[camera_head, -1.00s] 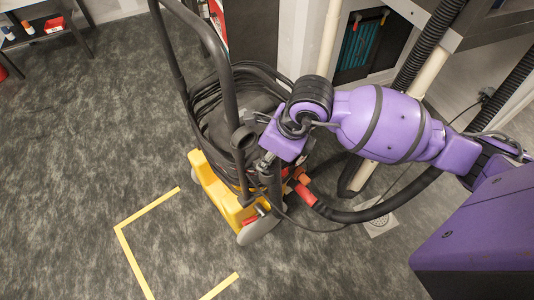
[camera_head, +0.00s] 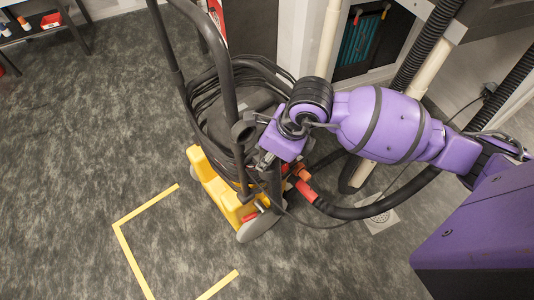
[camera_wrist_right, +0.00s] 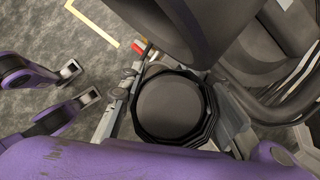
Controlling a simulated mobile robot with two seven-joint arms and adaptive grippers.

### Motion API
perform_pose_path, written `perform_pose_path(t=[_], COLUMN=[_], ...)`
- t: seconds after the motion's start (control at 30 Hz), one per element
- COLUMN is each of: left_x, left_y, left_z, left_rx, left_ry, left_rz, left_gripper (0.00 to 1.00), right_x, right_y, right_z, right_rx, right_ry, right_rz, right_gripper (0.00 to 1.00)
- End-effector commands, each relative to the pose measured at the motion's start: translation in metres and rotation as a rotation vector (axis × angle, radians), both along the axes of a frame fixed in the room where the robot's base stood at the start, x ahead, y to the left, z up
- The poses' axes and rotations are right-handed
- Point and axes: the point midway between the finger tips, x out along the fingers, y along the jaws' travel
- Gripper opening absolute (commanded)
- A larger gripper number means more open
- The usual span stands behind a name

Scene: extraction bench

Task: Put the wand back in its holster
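A yellow-based cart (camera_head: 223,197) carries a black drum, whose dark round top (camera_wrist_right: 173,107) fills the middle of the right wrist view. A dark upright tube with an open cup-like top (camera_head: 243,131) stands at the cart's near side; I cannot tell whether it is the holster. I cannot single out the wand among the dark tubes. My right gripper (camera_head: 264,160) is beside this tube, over the cart's near side, partly hidden by its wrist. In the wrist view its two fingers (camera_wrist_right: 80,83) stand apart, with floor showing between them. My left gripper is out of view.
A black hose with a red-orange cuff (camera_head: 305,189) runs right from the cart past a floor drain (camera_head: 379,221). Coiled cables and a tall handle (camera_head: 228,85) rise around the drum. A vertical pipe (camera_head: 328,40) stands behind. Floor with yellow tape (camera_head: 125,243) is clear at left.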

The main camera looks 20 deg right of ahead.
Motion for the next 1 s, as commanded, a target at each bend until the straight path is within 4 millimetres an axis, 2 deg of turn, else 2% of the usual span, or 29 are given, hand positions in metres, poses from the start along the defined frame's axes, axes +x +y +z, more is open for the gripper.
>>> perform_pose_path(t=[0.03, 0.1, 0.4, 0.53, 1.0], left_x=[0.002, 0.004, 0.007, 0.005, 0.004], left_y=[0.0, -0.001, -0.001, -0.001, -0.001], left_z=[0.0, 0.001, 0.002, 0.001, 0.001], left_rx=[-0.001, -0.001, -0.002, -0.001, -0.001], left_ry=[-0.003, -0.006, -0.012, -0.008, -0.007], left_rz=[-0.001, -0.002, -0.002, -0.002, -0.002], left_gripper=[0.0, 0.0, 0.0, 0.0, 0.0], right_x=[0.0, 0.0, -0.001, -0.002, -0.024], right_y=[0.0, 0.0, 0.0, -0.003, -0.024], right_z=[0.0, 0.0, 0.001, 0.009, 0.094], right_rx=[0.0, 0.0, -0.001, -0.001, -0.004], right_ry=[0.0, 0.0, 0.001, 0.001, -0.002], right_rz=[0.0, 0.0, 0.0, 0.0, 0.001], right_gripper=[0.4, 0.49, 0.49, 0.49, 0.49])
